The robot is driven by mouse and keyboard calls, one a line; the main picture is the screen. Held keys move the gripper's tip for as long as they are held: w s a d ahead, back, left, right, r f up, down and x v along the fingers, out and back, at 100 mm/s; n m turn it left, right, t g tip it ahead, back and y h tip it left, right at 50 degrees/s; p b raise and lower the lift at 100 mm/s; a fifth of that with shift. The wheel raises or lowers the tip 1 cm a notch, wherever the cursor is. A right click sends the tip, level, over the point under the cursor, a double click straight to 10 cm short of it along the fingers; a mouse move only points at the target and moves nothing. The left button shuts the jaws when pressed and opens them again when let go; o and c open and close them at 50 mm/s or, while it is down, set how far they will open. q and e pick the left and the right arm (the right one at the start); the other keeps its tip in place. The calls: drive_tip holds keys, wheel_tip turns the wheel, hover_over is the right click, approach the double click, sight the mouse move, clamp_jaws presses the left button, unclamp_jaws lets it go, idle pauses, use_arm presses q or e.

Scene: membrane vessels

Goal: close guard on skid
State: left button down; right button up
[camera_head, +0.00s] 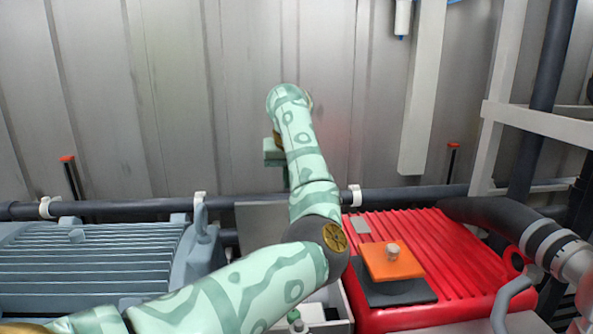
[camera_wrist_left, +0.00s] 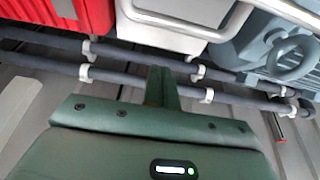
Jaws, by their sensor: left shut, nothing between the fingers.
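A grey plate (camera_head: 262,222), which may be the guard, stands between the blue-grey motor and the red housing, partly hidden behind my left arm. In front of it is a pale open-topped box (camera_head: 338,312) with a small green part inside, mostly covered by my arm. The wrist view shows a pale panel (camera_wrist_left: 165,40) with a bent metal bar (camera_wrist_left: 175,22) across it. My left gripper (camera_head: 285,178) is beyond the plate, near the back wall. Its fingers are shut and empty in the wrist view (camera_wrist_left: 160,75). My right gripper is out of view.
The ribbed blue-grey motor (camera_head: 90,262) is at left. The red ribbed housing (camera_head: 450,262) at right carries an orange plate (camera_head: 391,262) with a knob. Dark pipes (camera_head: 130,207) run along the corrugated wall (camera_head: 170,90). A pale post (camera_head: 422,90) hangs at the right.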

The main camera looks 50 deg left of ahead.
use_arm(q)
drive_tip(key=shift+s+d+f, duration=0.95)
drive_tip(key=shift+f, duration=0.25)
